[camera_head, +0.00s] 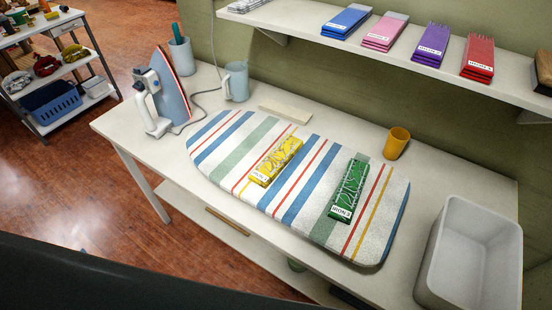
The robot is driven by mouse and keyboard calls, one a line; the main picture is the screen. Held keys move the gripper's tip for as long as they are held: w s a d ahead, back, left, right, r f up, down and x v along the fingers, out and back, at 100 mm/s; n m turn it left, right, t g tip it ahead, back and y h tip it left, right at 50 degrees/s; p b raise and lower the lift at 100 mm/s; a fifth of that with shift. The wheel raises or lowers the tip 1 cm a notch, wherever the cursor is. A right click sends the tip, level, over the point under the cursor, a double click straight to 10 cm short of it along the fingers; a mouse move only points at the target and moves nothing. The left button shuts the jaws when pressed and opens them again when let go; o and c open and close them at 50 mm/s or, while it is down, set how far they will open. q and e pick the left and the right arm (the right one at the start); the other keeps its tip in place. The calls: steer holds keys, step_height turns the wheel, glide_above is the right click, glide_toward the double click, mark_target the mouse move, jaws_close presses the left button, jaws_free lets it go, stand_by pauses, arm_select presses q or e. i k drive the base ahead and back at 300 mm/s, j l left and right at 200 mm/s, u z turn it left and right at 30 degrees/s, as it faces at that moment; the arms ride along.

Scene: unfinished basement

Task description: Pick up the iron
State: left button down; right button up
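The iron (165,91) stands upright on its heel at the left end of the white table (120,123). Its blue-grey soleplate side with a red edge faces right, and its white and blue handle faces left. A cord runs from it to the right across the table. The striped ironing board (222,167) lies flat on the table to the right of the iron, apart from it. Neither of my grippers can be seen in the head view. A dark, blurred shape crosses the bottom left corner.
A blue-grey jug (236,81) and a cup with pens (182,56) stand behind the iron. Yellow (277,160) and green (349,190) packets lie on the board. An orange cup (396,143) and white bin (471,254) are rightward. A shelf (400,68) overhangs the back.

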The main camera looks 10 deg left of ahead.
mark_target(171, 102)
steer(key=i+j+z, duration=0.2)
steer(key=j+z, duration=0.15)
steer(key=j, duration=1.55)
steer(key=j+z, duration=0.4)
steer(key=j, duration=1.5)
steer(key=k, duration=0.05)
